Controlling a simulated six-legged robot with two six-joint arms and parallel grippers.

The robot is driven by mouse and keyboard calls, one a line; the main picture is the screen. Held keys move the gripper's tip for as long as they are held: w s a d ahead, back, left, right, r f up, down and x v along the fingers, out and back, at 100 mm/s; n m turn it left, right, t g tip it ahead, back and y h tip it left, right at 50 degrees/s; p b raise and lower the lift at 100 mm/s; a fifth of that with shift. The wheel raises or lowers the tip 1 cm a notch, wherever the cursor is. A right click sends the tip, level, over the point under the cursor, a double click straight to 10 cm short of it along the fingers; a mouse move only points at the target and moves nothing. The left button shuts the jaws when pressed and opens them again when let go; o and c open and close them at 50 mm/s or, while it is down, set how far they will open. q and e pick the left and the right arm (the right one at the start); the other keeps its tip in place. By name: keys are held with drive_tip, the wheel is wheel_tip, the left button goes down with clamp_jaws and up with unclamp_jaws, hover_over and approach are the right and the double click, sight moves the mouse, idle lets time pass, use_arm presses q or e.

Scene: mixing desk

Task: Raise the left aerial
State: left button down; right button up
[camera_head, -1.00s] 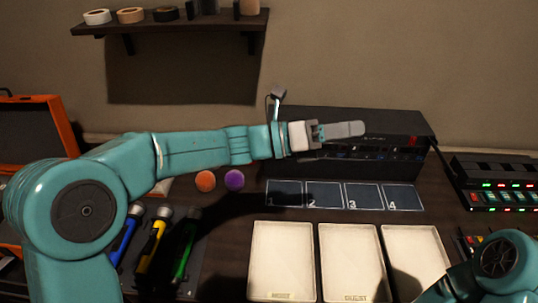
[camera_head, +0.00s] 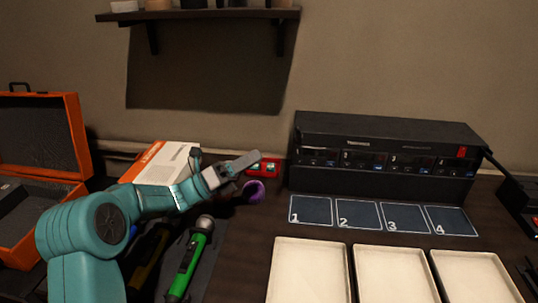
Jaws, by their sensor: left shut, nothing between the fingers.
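The black receiver unit (camera_head: 385,131) stands on the desk against the wall, with several numbered channels on its front. A thin dark bar (camera_head: 492,156) slants down at its right end and looks like an aerial. I cannot make out a left aerial at the unit's left end. My left gripper (camera_head: 246,162) is shut and empty. It is left of the unit, apart from it, pointing right above the desk, in front of a small red box. My right gripper is out of view.
Numbered mats (camera_head: 382,216) lie before the unit, with pale trays (camera_head: 311,272) nearer. A purple ring-like thing (camera_head: 254,192) sits beside the gripper. A green-banded microphone (camera_head: 191,262), a white-and-orange box (camera_head: 165,163) and an open orange case (camera_head: 88,135) are at left. A shelf (camera_head: 205,15) hangs above.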

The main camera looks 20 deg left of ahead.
use_arm(q)
drive_tip(key=p+x, duration=0.1)
drive_tip(key=x, duration=0.8)
drive_tip(key=shift+p, duration=0.4)
drive_tip(key=shift+r, duration=0.1)
drive_tip(key=shift+w+r+n+y, duration=0.15)
drive_tip(key=shift+r+n+y, duration=0.25)
drive_tip(key=shift+n, duration=0.1)
drive_tip(key=w+a+r+n+y+p, duration=0.2)
drive_tip(key=w+r+n+y+p, duration=0.2)
drive_tip(key=w+n+p, duration=0.3)
drive_tip(key=shift+r+n+y+p, duration=0.35)
drive_tip(key=shift+n+y+p, duration=0.25)
drive_tip(key=shift+n+p, duration=0.55)
